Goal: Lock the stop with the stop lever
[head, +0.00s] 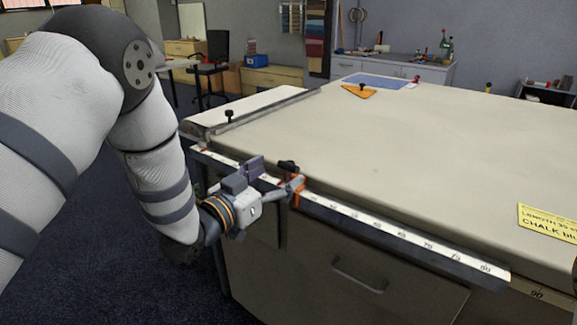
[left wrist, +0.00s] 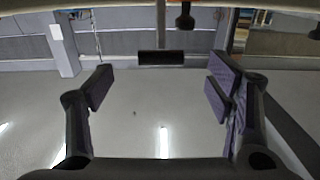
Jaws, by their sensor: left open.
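The stop (head: 297,190) is a small orange clamp on the white numbered rail (head: 400,235) along the table's front edge. Its dark stop lever (head: 287,167) shows on top of it. My left gripper (head: 272,180) is open just left of the stop, close to the lever, and I cannot tell whether it touches. In the left wrist view its two purple-padded fingers (left wrist: 165,92) stand wide apart with nothing gripped between them. A dark knob shows at the top of that view, and I cannot tell whether it is the lever. My right gripper is not in view.
The cloth table (head: 400,150) is mostly clear. An orange triangle (head: 358,91) and a blue mat (head: 375,81) are at the back. A yellow note (head: 548,222) lies at the right.

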